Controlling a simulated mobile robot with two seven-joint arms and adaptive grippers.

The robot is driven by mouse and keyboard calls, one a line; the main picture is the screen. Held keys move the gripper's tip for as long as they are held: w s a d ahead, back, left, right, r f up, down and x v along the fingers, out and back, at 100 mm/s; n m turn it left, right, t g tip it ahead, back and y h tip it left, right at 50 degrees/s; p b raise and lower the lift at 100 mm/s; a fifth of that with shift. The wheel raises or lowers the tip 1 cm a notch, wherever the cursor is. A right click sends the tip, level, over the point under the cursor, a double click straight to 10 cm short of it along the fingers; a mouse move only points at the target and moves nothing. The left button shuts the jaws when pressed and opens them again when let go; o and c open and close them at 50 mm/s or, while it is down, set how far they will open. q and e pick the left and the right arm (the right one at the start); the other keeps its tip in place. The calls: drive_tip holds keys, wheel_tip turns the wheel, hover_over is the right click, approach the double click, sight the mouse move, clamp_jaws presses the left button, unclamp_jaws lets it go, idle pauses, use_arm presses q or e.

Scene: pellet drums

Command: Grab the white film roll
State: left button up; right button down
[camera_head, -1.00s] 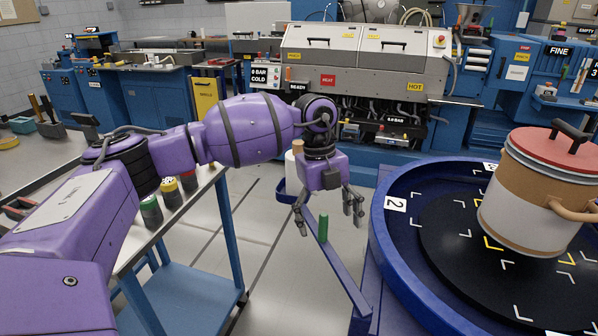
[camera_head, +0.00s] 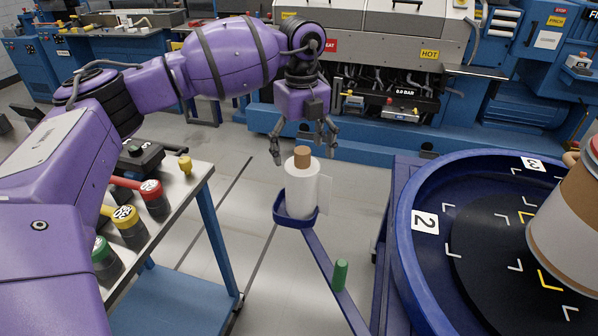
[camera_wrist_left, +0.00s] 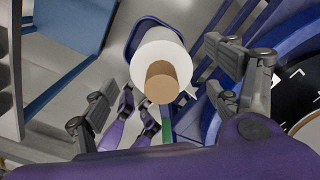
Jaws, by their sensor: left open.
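The white film roll (camera_head: 302,192) stands upright on a blue holder (camera_head: 296,221), with a brown core (camera_head: 302,157) sticking out of its top. A flap of film hangs at its right side. My left gripper (camera_head: 303,150) is open and empty over the roll, its fingers pointing down to either side of the core in the head view. In the left wrist view the roll (camera_wrist_left: 148,47) shows from above, ahead of and partly between the spread fingers (camera_wrist_left: 155,95). No contact shows.
A blue arm with a green peg (camera_head: 340,275) runs from the holder toward the front. A round blue basin (camera_head: 405,245) with a large drum (camera_head: 570,235) is at right. A bench (camera_head: 195,190) with knobbed handles is at left. Machines stand behind.

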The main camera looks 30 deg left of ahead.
sight(301, 175)
use_arm(q)
drive_tip(key=shift+w+a, duration=0.2)
drive_tip(key=shift+f, duration=0.3)
drive_tip(key=f, duration=0.4)
drive_tip(key=s+f, duration=0.1)
drive_tip(key=f, duration=0.1)
drive_tip(key=shift+d+p, duration=0.35)
drive_tip(key=shift+f, duration=0.55)
drive_tip(key=c, duration=1.7)
drive_tip(key=shift+r, duration=0.15)
drive_tip(key=shift+c, duration=0.5)
